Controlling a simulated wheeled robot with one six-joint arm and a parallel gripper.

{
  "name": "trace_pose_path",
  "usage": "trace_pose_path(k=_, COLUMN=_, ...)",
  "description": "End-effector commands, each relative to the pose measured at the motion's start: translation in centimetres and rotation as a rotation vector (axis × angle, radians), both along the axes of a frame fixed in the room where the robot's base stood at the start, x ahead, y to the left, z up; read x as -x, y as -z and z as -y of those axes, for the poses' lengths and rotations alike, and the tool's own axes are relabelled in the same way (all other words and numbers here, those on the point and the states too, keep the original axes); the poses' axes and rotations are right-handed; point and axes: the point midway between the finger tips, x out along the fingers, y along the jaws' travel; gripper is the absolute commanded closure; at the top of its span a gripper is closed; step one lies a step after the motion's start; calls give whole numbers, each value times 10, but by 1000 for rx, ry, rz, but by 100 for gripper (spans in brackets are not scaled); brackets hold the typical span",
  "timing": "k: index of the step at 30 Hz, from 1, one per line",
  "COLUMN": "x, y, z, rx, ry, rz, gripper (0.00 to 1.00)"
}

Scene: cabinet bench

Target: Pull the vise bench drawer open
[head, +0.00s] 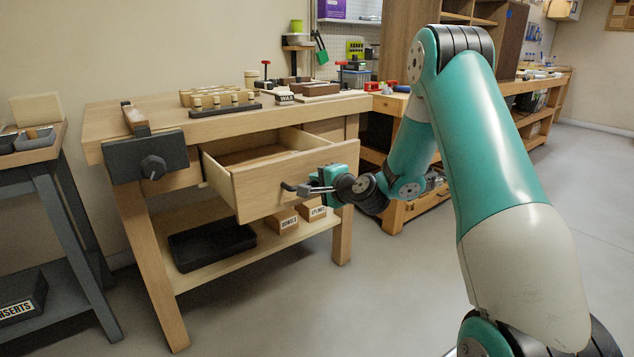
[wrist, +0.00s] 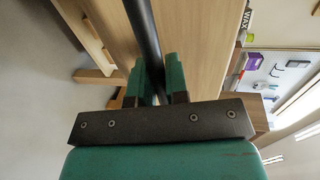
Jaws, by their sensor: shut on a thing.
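The wooden vise bench (head: 210,125) stands at the left centre of the head view, with a dark vise (head: 148,158) on its left front. Its drawer (head: 285,185) is pulled well out, and its inside shows from above. A dark bar handle (head: 297,188) is on the drawer front. My gripper (head: 318,186) is at the handle, coming from the right. In the wrist view, the two green fingers (wrist: 160,82) are shut on the dark handle bar (wrist: 143,35), which runs between them. The drawer front (wrist: 195,40) fills much of that view.
A black tray (head: 212,245) and small labelled boxes (head: 283,221) sit on the bench's lower shelf. Wooden blocks and tools lie on the bench top. A grey stand (head: 50,200) is at the left. The floor in front of the drawer is clear.

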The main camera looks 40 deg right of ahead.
Motion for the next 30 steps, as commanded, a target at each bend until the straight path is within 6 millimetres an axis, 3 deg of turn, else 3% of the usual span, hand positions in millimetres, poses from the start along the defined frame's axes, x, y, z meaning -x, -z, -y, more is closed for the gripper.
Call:
trace_pose_path(k=2, x=0, y=1, z=-3, rx=-6, ry=-8, rz=-3, gripper=100)
trace_pose_path(k=3, x=0, y=1, z=-3, rx=-5, ry=-7, rz=-3, gripper=83)
trace_pose_path(k=6, x=0, y=1, z=-2, rx=-5, ry=-5, rz=-2, gripper=61)
trace_pose_path(k=15, x=1, y=0, z=-1, rx=-3, ry=-3, rz=-1, gripper=61)
trace_pose_path(k=19, x=12, y=-1, z=0, rx=-3, ry=-1, rz=-3, gripper=61)
trace_pose_path(k=23, x=37, y=-5, z=1, rx=-4, ry=3, rz=-4, gripper=61)
trace_pose_path(k=30, x=99, y=-17, z=3, rx=-5, ry=4, rz=-3, gripper=61)
